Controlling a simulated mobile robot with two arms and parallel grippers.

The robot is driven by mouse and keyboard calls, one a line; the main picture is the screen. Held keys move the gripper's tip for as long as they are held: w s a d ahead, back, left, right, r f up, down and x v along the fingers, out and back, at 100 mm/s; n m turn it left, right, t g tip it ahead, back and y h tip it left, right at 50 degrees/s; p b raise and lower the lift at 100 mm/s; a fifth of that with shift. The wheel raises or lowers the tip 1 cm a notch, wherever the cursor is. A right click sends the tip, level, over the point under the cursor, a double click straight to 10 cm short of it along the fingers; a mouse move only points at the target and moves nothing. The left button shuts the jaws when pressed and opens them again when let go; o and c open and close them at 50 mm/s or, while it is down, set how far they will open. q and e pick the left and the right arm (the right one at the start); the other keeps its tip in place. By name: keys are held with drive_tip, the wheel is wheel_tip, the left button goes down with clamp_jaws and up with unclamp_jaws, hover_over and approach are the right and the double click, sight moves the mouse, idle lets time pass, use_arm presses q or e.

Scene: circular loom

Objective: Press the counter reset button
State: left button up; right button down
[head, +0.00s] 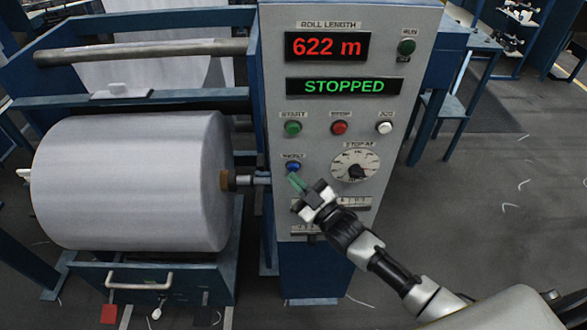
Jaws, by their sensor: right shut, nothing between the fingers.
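The control panel (377,218) stands upright in the middle of the head view. A blue button (293,166) sits at its lower left, under a small label that is too blurred to read surely. My right gripper (296,181) is shut and empty, its greenish fingertips pointing up and left just below the blue button. I cannot tell whether they touch the panel. The roll length display (327,47) reads 622 m in red. The status display (345,87) reads STOPPED in green. My left gripper is not in view.
A green start button (293,128), a red button (339,128) and a white jog button (385,128) sit above a round dial (355,165). A large white roll (130,182) lies left of the panel. The floor at the right (470,210) is mostly clear.

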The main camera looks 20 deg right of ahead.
drive_tip(key=shift+w, duration=0.1)
idle(0.7)
drive_tip(key=shift+w+d, duration=0.15)
drive_tip(key=shift+w, duration=0.15)
drive_tip(key=shift+w+d+b, duration=0.15)
drive_tip(key=shift+w+b, duration=0.3)
idle(0.7)
drive_tip(key=shift+s, duration=0.1)
drive_tip(key=shift+s+a+p, duration=0.3)
drive_tip(key=shift+s+p, duration=0.2)
drive_tip(key=shift+s, duration=0.25)
drive_tip(key=s+p, duration=0.1)
drive_tip(key=s, duration=0.1)
drive_tip(key=s+a+p, duration=0.1)
drive_tip(key=s, duration=0.1)
drive_tip(key=shift+s+a, duration=0.2)
drive_tip(key=shift+s, duration=0.2)
